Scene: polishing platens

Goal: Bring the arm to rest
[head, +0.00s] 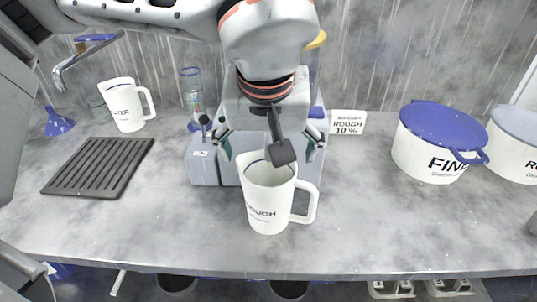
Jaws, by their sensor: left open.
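My left arm reaches in from the top left, and its gripper (268,146) hangs pointing down near the middle of the counter. Its two fingers are spread wide apart, with nothing seen between them but a dark block-like part of the wrist. A white mug marked ROUGH (266,212) stands upright on the counter just below the gripper. My right gripper is not in view.
Behind the gripper stands a grey machine (202,165), beside a ROUGH 10 % label (348,123). At right are a blue-lidded FINE pot (428,150) and another pot (515,145). At left are a dark ribbed mat (98,166), another mug (122,106) and a blue funnel (58,122). The front counter is largely clear.

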